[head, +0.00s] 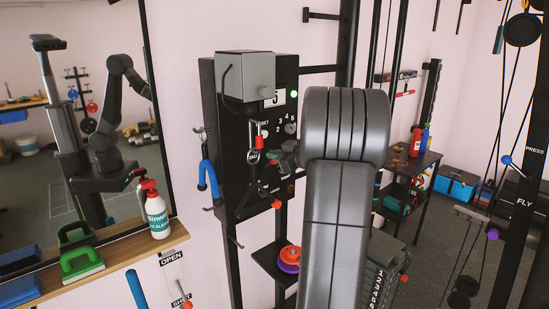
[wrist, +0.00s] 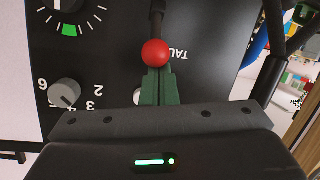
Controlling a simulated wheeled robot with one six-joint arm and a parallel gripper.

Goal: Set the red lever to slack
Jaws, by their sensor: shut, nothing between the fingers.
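The red lever's round red knob (wrist: 155,53) is at upper middle in the wrist view, with its dark shaft running up the picture. An upside-down label, partly cut off and reading "TAU", is printed beside it on the black panel (wrist: 205,75). My gripper (wrist: 158,78) has its green fingers closed together, with the tips right at the knob; I cannot tell whether they touch it. Nothing shows between the fingers. In the head view my gripper (head: 272,155) is in front of the wall-mounted black panel (head: 232,135). I cannot surely pick out the lever there.
A numbered grey knob (wrist: 65,93) and a gauge (wrist: 70,12) sit on the panel near the lever. A blue handle (head: 208,178) hangs at the panel's left. A spray bottle (head: 157,212) stands on a wooden shelf (head: 120,258). Weight plates (head: 289,260) lie below.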

